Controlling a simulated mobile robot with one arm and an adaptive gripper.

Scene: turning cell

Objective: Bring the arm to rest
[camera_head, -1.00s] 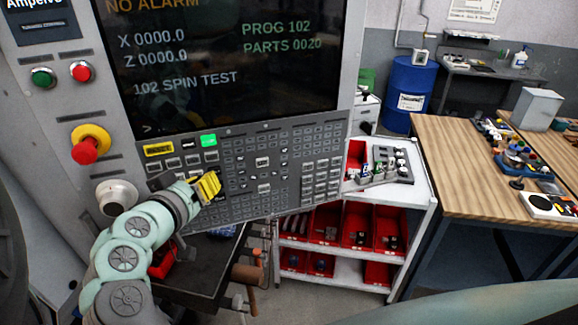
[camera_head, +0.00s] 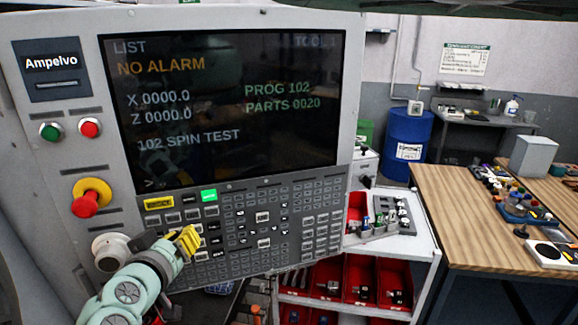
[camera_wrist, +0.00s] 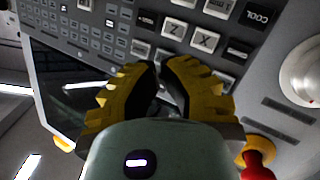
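My gripper (camera_head: 190,240) has yellow ribbed fingers and is in front of the lower left part of the machine's keypad (camera_head: 262,225). In the wrist view the two fingertips (camera_wrist: 160,72) come together with nothing visible between them, so it looks shut and empty. Keys marked X and Z and a COOL key show just beyond the tips in the wrist view. I cannot tell whether the tips touch the panel. My pale green arm reaches up from the bottom left of the head view.
The screen (camera_head: 225,110) reads NO ALARM. A red emergency stop (camera_head: 86,203) and a white knob (camera_head: 112,250) are left of my gripper. A white cart (camera_head: 415,242) with red bins (camera_head: 360,278), a wooden bench (camera_head: 465,210) and a blue drum (camera_head: 408,140) are at right.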

